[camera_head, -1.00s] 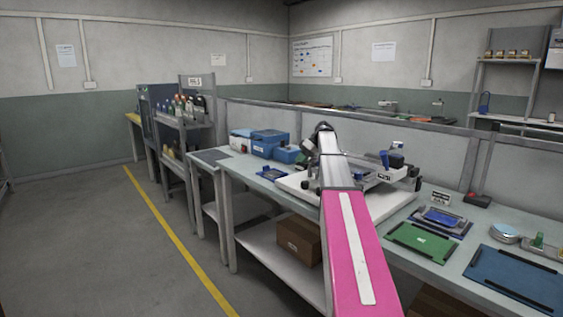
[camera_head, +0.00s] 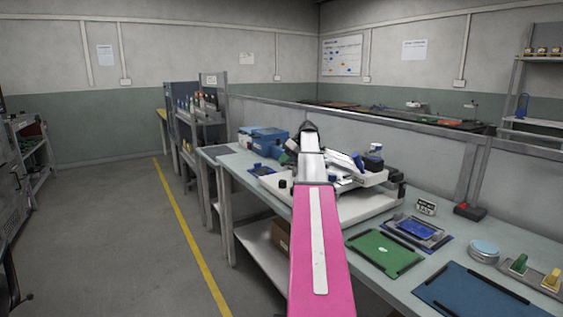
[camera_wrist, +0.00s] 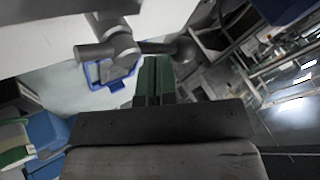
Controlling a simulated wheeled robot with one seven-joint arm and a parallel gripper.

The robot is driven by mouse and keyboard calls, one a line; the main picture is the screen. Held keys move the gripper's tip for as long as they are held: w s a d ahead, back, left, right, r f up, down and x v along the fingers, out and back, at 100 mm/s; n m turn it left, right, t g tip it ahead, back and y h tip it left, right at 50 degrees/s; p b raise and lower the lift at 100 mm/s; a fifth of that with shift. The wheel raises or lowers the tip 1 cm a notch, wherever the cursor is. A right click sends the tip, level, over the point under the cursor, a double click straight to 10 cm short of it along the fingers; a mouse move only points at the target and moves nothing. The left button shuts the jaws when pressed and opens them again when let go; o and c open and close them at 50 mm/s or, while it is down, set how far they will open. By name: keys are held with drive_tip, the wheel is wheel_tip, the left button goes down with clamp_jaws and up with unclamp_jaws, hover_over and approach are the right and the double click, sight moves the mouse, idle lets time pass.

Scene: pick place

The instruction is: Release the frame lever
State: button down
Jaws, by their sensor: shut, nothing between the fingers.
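The printing fixture, a white base (camera_head: 350,207) with a pale frame (camera_head: 345,166) above it, stands on the workbench in the head view, partly hidden by my pink and white arm. In the wrist view a grey metal bar with a rounded dark end (camera_wrist: 150,47) crosses just beyond my fingertips; it may be the frame lever, but I cannot tell for sure. My gripper (camera_wrist: 155,62) has its green fingers together with nothing between them. The fingertips are close to the bar; whether they touch it is unclear. In the head view my fingers are hidden.
The workbench (camera_head: 378,283) also holds a green mat (camera_head: 384,253), a blue mat (camera_head: 470,295), a blue tray (camera_head: 418,230) and a round tin (camera_head: 484,250) to the right. Blue boxes (camera_head: 268,139) stand behind at left. A low partition backs the bench. The floor at left is open.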

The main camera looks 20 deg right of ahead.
drive_tip(key=shift+s+d, duration=0.4)
drive_tip(key=shift+d, duration=0.2)
